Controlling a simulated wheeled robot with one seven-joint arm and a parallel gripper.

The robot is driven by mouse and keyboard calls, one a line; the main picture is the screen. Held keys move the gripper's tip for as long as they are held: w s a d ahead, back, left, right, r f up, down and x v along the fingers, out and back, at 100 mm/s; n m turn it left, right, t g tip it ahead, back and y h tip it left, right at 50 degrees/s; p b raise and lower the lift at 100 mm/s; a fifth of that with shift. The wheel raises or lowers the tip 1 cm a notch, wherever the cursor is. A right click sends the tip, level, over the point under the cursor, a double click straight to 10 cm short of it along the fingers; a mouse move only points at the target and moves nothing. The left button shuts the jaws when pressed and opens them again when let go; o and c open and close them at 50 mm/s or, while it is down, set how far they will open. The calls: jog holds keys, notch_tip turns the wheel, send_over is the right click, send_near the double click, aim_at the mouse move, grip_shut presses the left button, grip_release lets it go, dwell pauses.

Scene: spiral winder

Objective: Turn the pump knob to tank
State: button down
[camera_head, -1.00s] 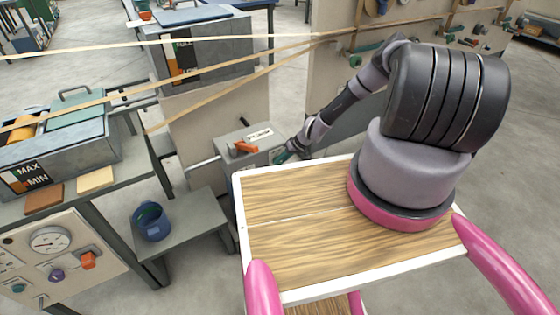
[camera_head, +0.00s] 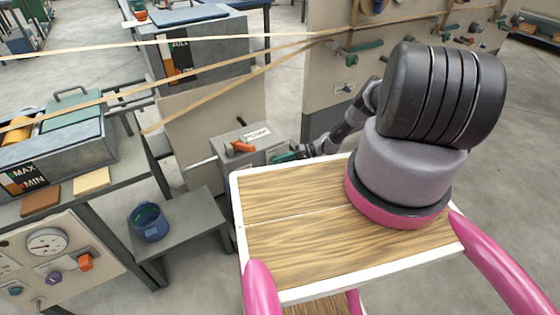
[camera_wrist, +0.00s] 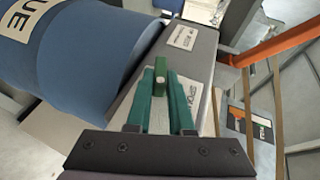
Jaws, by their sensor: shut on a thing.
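My gripper (camera_head: 286,156) is at the right side of a grey box (camera_head: 224,161) in the head view. In the wrist view, the green fingers of my gripper (camera_wrist: 161,92) are shut on a small green knob-like piece (camera_wrist: 161,72) with a pale end. I cannot read which way it points or whether it is the pump knob. The grey box has an orange lever (camera_head: 242,147) and a white label (camera_head: 257,134) on top. In the wrist view, two pale labels (camera_wrist: 184,38) lie on a grey surface near the fingers; their words are not clearly readable.
In the head view, a low grey stand (camera_head: 190,228) holds a blue pot (camera_head: 150,221). Tan strands (camera_head: 215,66) cross above.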

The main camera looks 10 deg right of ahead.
jog(key=shift+f+y, duration=0.15)
jog(key=shift+y, duration=0.25)
dwell(0.3)
jog(key=c, duration=0.8)
grip_release()
jog(key=v, duration=1)
jog(key=shift+d, duration=0.4)
